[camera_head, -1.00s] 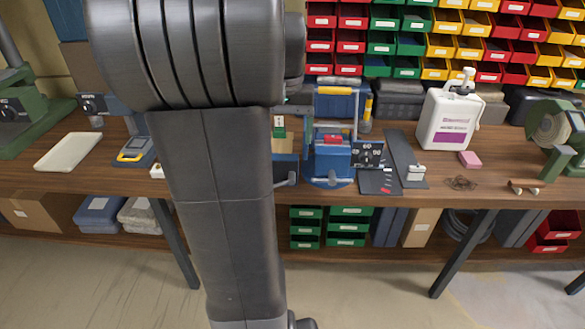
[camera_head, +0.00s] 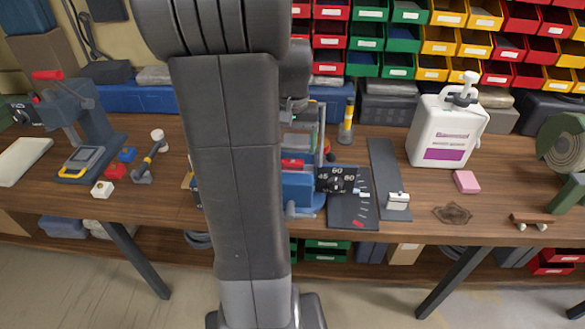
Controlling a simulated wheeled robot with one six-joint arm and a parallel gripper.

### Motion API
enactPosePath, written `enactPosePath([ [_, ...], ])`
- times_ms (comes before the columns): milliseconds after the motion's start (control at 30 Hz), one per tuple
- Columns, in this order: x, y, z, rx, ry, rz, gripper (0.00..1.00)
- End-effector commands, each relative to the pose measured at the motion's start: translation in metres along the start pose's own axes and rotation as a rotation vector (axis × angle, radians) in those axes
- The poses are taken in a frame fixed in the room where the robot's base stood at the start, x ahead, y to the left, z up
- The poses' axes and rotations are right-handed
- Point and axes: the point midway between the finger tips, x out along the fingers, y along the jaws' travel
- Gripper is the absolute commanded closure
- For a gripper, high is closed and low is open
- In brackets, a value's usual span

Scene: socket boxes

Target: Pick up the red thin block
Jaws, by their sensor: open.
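A small red block (camera_head: 115,171) lies on the left part of the wooden bench, between a white block (camera_head: 102,189) and a blue block (camera_head: 127,154). Another red piece (camera_head: 292,164) sits on top of a blue device just right of my arm, partly hidden by it. I cannot tell from this view which red piece is the thin block. My arm stands upright across the middle of the picture and hides part of the bench. My gripper is not visible.
To the right are an angle gauge plate (camera_head: 352,212), a white jug (camera_head: 447,130) and a pink block (camera_head: 466,181). Stacked coloured bins line the back.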

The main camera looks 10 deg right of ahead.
Motion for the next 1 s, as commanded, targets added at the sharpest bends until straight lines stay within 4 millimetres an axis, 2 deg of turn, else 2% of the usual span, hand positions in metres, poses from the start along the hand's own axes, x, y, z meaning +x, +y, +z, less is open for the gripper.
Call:
enactPosePath([
  [133,0.022,0.000,0.007,0.000,-0.006,0.001,0.24],
  [267,0.039,0.000,0.006,0.000,-0.004,0.001,0.24],
  [567,0.044,0.000,0.006,0.000,0.000,0.000,0.24],
  [800,0.043,0.000,0.006,0.000,0.000,0.000,0.71],
  [833,0.043,0.000,0.006,0.000,0.000,0.000,0.73],
  [1000,0.043,0.000,0.006,0.000,0.000,0.000,0.74],
])
